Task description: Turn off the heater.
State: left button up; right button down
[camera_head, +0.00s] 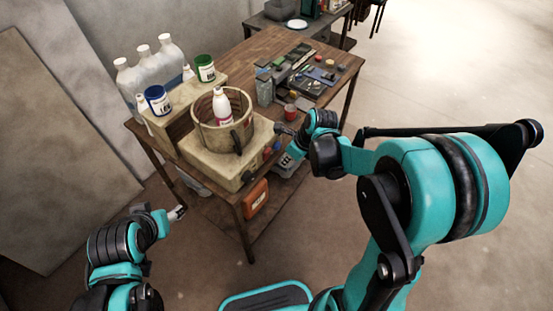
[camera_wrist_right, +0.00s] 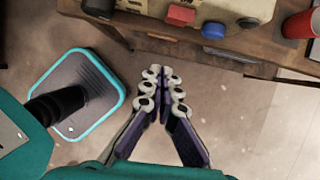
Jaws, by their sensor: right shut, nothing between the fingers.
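The heater is a cream box (camera_head: 215,167) on the near end of the wooden table, with a round vat (camera_head: 238,137) on top. A white bottle (camera_head: 221,106) stands in the vat. The heater's front side carries a red control (camera_wrist_right: 181,15), a blue control (camera_wrist_right: 213,30) and a dark one (camera_wrist_right: 248,22) in the right wrist view. My right gripper (camera_head: 284,129) is shut and empty, near the heater's right corner. In the right wrist view its fingertips (camera_wrist_right: 162,80) are apart from the controls. My left gripper (camera_head: 178,212) is left of the table, away from the heater; its jaws are too small to judge.
A blue-labelled jar (camera_head: 158,101), a green-lidded jar (camera_head: 205,69) and large clear bottles (camera_head: 147,70) stand behind the heater. A red cup (camera_head: 291,111) and a glass jar (camera_head: 264,90) stand to its right. An orange box (camera_head: 255,198) sits below. The floor right of the table is clear.

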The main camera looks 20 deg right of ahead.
pick_arm(q)
jog(key=shift+w+r+p, duration=0.2)
jog(key=shift+r+p, duration=0.25)
jog(key=shift+r, duration=0.1)
jog(key=shift+w+r+p, duration=0.2)
jog(key=shift+r+p, duration=0.2)
jog(key=shift+r, duration=0.1)
pick_arm(e)
jog(key=d+r, duration=0.1)
jog(key=s+r, duration=0.1)
jog(key=r, duration=0.1)
jog(key=s+d+r, duration=0.1)
jog(key=shift+s+d+r, duration=0.2)
jog(key=shift+d+r, duration=0.1)
jog(key=shift+r, duration=0.05)
pick_arm(q)
notch_tip(320, 180, down, 3)
jog(key=b, duration=0.2)
jog(key=shift+r+b, duration=0.2)
jog(key=shift+b, duration=0.1)
pick_arm(e)
jog(key=s+a+r+n+t+h, duration=0.1)
jog(key=s+n, duration=0.5)
jog(key=n, duration=0.8)
jog(key=s+a+r+n+t+h, duration=0.1)
jog(key=s+r+n, duration=0.3)
jog(key=n, duration=1)
jog(key=shift+s+a+t+h, duration=0.25)
jog(key=shift+s+t+h, duration=0.15)
jog(key=shift+s+t, duration=0.5)
